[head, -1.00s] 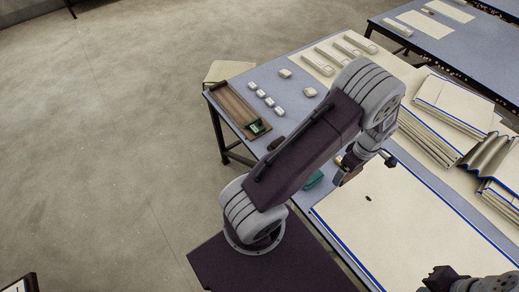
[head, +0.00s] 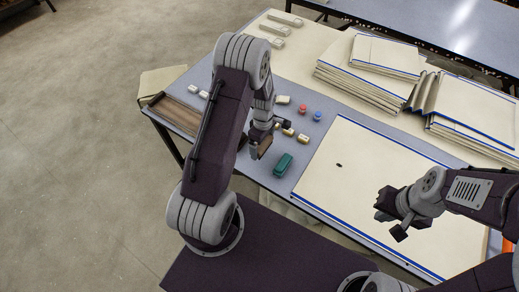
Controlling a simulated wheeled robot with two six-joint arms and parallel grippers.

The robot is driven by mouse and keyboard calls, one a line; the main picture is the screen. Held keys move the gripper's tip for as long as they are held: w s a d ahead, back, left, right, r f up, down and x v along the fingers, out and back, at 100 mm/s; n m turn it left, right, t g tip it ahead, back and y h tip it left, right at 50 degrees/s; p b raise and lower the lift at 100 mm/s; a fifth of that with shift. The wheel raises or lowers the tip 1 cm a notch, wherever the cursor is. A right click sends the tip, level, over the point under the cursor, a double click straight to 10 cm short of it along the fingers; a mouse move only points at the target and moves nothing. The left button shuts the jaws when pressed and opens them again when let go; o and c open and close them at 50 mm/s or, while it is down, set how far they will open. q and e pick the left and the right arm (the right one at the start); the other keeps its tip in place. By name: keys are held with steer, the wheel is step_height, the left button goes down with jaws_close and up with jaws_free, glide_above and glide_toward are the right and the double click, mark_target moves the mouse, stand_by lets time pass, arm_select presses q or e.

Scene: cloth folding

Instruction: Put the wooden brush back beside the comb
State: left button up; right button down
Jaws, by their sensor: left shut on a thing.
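My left gripper (head: 261,143) is over the blue-grey table, left of a teal block (head: 284,164). It is shut on a small brown piece (head: 264,147), which looks like the wooden brush; the fingers and wrist hide much of it. I cannot tell whether the brush touches the table. I cannot make out a comb for certain. My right gripper (head: 391,213) is over the large cream cloth (head: 365,175), away from the brush, and its jaw opening cannot be made out.
A wooden tray (head: 176,114) sits at the table's left edge, partly hidden by my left arm. Small pale blocks, a red piece (head: 303,110) and a blue piece (head: 317,117) lie behind the teal block. Folded cloth stacks (head: 375,78) fill the back right.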

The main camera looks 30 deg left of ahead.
mark_target(260, 149)
arm_select(q)
steer(key=shift+s+a+f, duration=0.2)
steer(key=shift+a+f, duration=0.1)
steer(key=shift+a, duration=0.1)
step_height(260, 149, down, 4)
steer(key=shift+r, duration=0.25)
steer(key=shift+w+f, duration=0.1)
steer(key=shift+f, duration=0.2)
